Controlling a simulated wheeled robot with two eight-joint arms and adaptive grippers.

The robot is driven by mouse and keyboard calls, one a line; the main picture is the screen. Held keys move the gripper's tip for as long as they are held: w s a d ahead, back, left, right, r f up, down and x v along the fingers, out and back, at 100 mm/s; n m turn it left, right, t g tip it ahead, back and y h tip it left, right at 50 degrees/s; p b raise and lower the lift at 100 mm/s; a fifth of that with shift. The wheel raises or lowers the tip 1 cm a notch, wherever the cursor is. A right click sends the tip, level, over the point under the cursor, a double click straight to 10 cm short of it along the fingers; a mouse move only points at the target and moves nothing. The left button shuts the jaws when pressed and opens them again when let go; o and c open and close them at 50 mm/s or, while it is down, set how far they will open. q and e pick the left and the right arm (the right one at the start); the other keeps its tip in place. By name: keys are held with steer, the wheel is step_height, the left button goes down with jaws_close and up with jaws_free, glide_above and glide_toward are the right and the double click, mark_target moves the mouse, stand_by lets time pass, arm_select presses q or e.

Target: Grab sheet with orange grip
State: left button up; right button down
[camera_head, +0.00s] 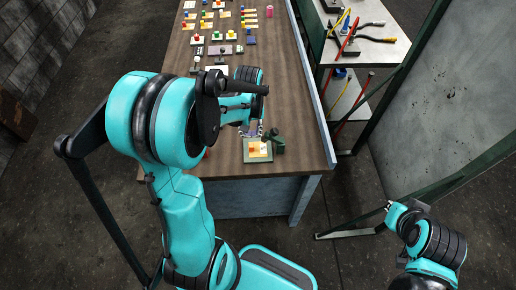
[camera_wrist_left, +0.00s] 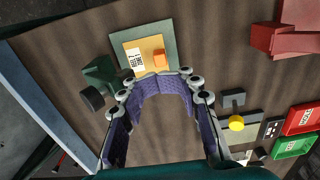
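The sheet with the orange grip (camera_wrist_left: 160,59) lies flat on the table. It is a yellow sheet (camera_wrist_left: 147,46) with a printed white label, resting on a grey-green base plate (camera_wrist_left: 122,37). In the head view the sheet (camera_head: 254,147) is near the table's front edge. My left gripper (camera_head: 252,131) is just beyond it in that view. In the left wrist view its purple-padded fingers (camera_wrist_left: 160,110) are spread, with bare table between them. The orange grip is just past the gripper and not between the pads. My right gripper (camera_head: 391,208) is low at the right, away from the table.
A dark green block (camera_wrist_left: 101,73) stands beside the base plate. A red block (camera_wrist_left: 280,38) and a grey base with a yellow knob (camera_wrist_left: 236,123) lie at the right in the wrist view. Several small coloured pieces cover the far table (camera_head: 225,100). A tool shelf (camera_head: 372,48) stands right.

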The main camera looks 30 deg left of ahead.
mark_target(252, 146)
arm_select(q)
step_height(252, 146, down, 7)
steer(key=shift+w+r+b, duration=0.1)
steer(key=shift+w+b, duration=0.05)
steer(key=shift+b, duration=1.05)
steer(key=shift+f, duration=0.3)
steer(key=shift+s+f, duration=0.2)
steer(key=shift+w+a+f, duration=0.1)
jaws_close()
